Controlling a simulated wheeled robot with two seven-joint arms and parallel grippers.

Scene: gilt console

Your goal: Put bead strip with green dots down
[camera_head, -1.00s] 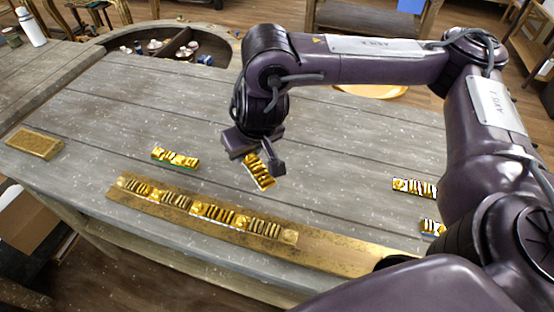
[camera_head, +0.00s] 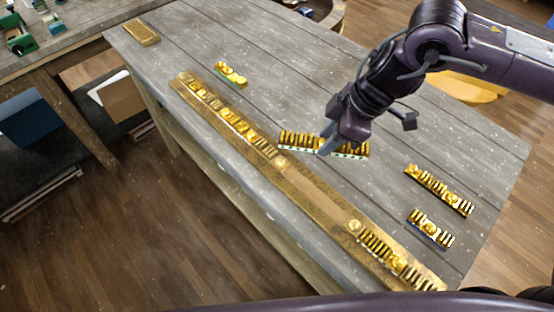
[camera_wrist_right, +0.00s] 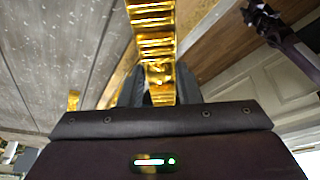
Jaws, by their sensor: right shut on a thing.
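My right gripper (camera_head: 334,138) is shut on a gold bead strip (camera_head: 298,141) with a pale edge bearing green dots. The strip is over the grey table, just behind the gilt rail (camera_head: 315,195); whether it touches the table I cannot tell. In the right wrist view, the held strip (camera_wrist_right: 152,40) runs away from between the fingers of the right gripper (camera_wrist_right: 158,88). The rail carries bead strips (camera_head: 222,112) on its left part and more (camera_head: 378,243) at its right end, with a bare stretch between. A dark arm end, probably my left gripper (camera_wrist_right: 262,14), shows in the wrist view; its jaws are unclear.
A short gold strip with a green edge (camera_head: 231,75) lies behind the rail's left part. Two blue-edged strips (camera_head: 438,190) (camera_head: 430,228) lie at the right. A gold block (camera_head: 141,32) sits at the far left corner. The table's middle back is clear.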

